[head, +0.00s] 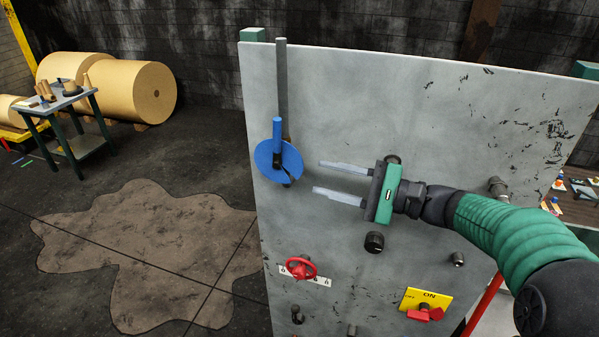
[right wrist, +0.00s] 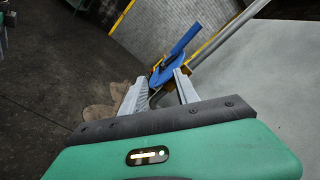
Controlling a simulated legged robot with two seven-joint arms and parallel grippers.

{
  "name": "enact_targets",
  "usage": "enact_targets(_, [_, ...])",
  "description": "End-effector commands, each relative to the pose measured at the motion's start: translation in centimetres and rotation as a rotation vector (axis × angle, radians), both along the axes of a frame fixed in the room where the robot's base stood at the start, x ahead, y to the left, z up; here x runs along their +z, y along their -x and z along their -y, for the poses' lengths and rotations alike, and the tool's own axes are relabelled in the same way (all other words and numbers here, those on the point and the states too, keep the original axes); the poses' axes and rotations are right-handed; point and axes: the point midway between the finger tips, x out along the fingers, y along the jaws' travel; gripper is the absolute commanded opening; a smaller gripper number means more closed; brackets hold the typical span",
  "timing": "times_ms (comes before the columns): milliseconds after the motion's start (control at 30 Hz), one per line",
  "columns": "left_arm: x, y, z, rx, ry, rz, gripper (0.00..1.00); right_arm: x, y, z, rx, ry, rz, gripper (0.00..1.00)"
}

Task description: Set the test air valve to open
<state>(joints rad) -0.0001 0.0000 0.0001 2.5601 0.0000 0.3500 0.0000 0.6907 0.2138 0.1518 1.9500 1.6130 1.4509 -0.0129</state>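A blue round valve plate (head: 266,160) with a short blue handle (head: 277,129) pointing up sits on the left part of the grey panel, in front of a vertical grey pipe (head: 282,75). In the right wrist view the blue handle (right wrist: 186,38) lies just beyond the fingers. My right gripper (head: 318,177) is open and empty, its fingers pointing left toward the blue valve with a gap between. It also shows in the right wrist view (right wrist: 160,82). A red lever (head: 425,314) sits by a yellow ON/OFF plate (head: 427,298). No label names the test air valve readably. My left gripper is out of view.
The upright grey panel (head: 420,85) also carries a red handwheel (head: 300,268) and several dark knobs and pipe stubs, one (head: 374,242) just below my right gripper. Large paper rolls (head: 125,88) and a small table (head: 75,98) stand far left.

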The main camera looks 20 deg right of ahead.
Motion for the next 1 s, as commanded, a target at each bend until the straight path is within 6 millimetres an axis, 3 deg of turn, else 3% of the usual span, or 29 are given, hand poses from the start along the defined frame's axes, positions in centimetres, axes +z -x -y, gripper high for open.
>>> enact_targets(33, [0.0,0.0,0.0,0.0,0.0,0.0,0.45,0.0,0.0,0.0,0.0,0.0,0.0,0.37])
enact_targets(133, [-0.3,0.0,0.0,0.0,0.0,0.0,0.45,0.5,0.6,0.6,-0.018,0.036,0.057,0.24])
enact_targets(300, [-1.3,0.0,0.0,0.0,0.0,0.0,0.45,4.5,4.8,3.7,-0.125,0.245,0.405,0.02])
enact_targets(400, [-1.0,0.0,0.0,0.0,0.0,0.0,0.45,5.8,5.6,4.1,-0.154,0.296,0.492,0.0])
enact_targets(567, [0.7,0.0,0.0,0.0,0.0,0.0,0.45,6.4,3.9,2.6,-0.152,0.295,0.49,0.0])
enact_targets(1000, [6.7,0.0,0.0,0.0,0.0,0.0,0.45,7.6,-2.6,-4.0,-0.15,0.293,0.486,0.0])
